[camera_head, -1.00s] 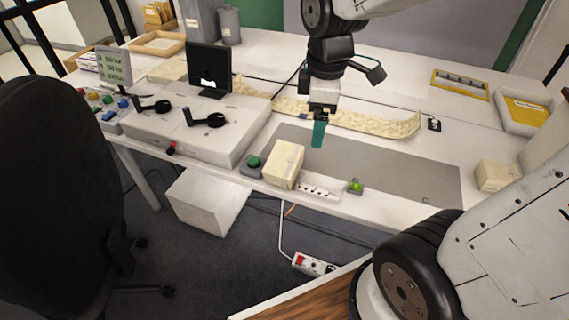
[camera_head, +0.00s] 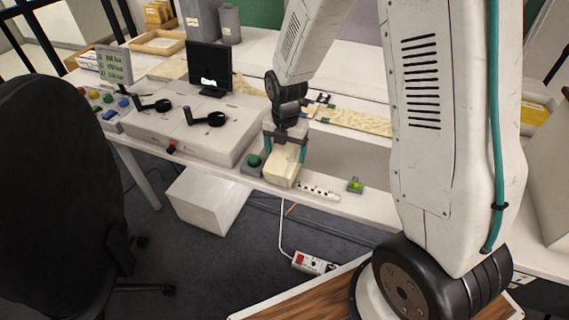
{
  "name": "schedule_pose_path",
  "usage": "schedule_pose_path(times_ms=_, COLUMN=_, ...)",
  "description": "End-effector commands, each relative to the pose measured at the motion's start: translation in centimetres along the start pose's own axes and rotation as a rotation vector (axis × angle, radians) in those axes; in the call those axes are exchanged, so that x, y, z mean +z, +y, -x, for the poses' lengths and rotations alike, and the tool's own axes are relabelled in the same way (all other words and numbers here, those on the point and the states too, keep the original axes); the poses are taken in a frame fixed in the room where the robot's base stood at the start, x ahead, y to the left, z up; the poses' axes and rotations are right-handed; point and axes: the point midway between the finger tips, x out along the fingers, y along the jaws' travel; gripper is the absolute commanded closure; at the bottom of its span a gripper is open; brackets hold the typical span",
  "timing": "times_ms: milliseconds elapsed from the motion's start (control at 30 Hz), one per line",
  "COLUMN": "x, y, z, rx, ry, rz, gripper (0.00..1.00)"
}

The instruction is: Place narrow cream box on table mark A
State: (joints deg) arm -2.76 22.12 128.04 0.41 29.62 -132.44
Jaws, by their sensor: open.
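A cream box (camera_head: 283,172) stands upright near the front edge of the white table, at the left end of the grey mat (camera_head: 345,158). I cannot tell for sure that it is the narrow one. My gripper (camera_head: 285,150) is over this box from above, its teal fingers open, one on each side of its upper part. I cannot tell whether the fingers touch it. No mark A can be read; my arm covers the right part of the mat.
A green button box (camera_head: 254,164) is close left of the cream box. A white socket strip (camera_head: 319,191) and a small green-lit device (camera_head: 355,185) are to its right. A black monitor (camera_head: 209,68) and a white console (camera_head: 190,130) stand farther left.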

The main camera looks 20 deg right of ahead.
Motion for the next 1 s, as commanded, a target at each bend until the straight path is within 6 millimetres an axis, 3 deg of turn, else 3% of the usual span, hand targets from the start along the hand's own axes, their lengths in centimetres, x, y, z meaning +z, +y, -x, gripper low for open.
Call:
schedule_pose_path(times_ms=300, x=-0.2, y=0.1, z=-4.5, rx=-0.002, ry=0.002, rz=-0.002, gripper=0.17)
schedule_pose_path(times_ms=600, x=-0.1, y=0.1, z=-5.1, rx=0.0, ry=0.0, rz=-0.002, gripper=0.17)
schedule_pose_path(times_ms=633, x=-0.1, y=0.1, z=-5.1, rx=0.0, ry=0.0, rz=-0.002, gripper=0.2)
schedule_pose_path(times_ms=767, x=-0.1, y=0.1, z=-5.1, rx=0.0, ry=0.0, rz=-0.002, gripper=0.56)
schedule_pose_path(times_ms=800, x=-0.1, y=0.1, z=-5.0, rx=0.001, ry=-0.001, rz=-0.002, gripper=0.61)
schedule_pose_path(times_ms=1000, x=-0.1, y=0.1, z=-5.0, rx=0.001, ry=-0.001, rz=-0.002, gripper=0.61)
